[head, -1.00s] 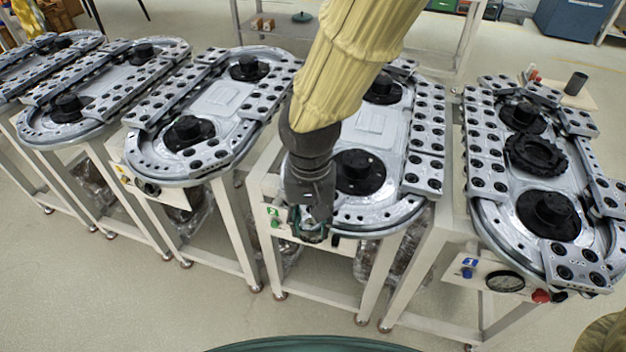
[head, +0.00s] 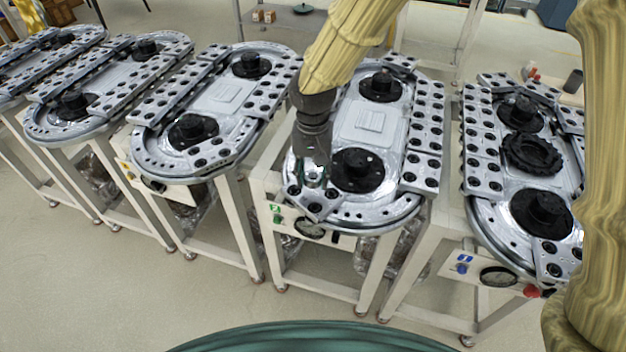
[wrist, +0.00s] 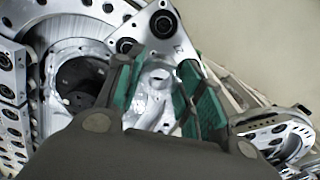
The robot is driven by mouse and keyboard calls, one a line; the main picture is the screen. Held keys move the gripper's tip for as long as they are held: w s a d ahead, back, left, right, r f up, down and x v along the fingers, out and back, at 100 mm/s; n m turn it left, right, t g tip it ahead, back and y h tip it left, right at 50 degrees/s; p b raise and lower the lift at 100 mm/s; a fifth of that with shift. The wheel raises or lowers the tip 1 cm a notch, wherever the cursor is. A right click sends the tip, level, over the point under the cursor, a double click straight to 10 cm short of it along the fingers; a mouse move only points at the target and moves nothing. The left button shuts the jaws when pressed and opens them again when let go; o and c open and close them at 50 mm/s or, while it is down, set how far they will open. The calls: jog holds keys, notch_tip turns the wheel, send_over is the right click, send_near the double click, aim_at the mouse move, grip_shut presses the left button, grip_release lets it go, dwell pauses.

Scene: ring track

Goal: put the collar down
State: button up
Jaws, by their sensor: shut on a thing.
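My gripper (head: 313,180) is at the front left curve of the ring track (head: 372,216) marked 2. In the wrist view its two green-padded fingers (wrist: 158,98) are closed around a shiny silvery piece with a dark hole in its top, which I take to be the collar (wrist: 156,78). In the head view only a small silvery bit of the collar (head: 314,174) shows between the fingers. The gripper hides the rest. I cannot tell whether the collar touches the track.
A plate with black holes (head: 316,206) lies on the track just in front of my gripper. A black round hub (head: 356,166) stands close to its right. Other ring tracks stand to the left (head: 196,160) and right (head: 490,205), with gaps between their frames.

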aim_at(313, 175)
jog(key=shift+w+f+p, duration=0.15)
jog(key=shift+f+p, duration=0.5)
jog(key=shift+f, duration=1.1)
jog(key=shift+f, duration=0.15)
jog(key=o, duration=1.1)
notch_tip(313, 175, up, 12)
jog(key=shift+r+b, duration=0.15)
jog(key=shift+b, duration=1)
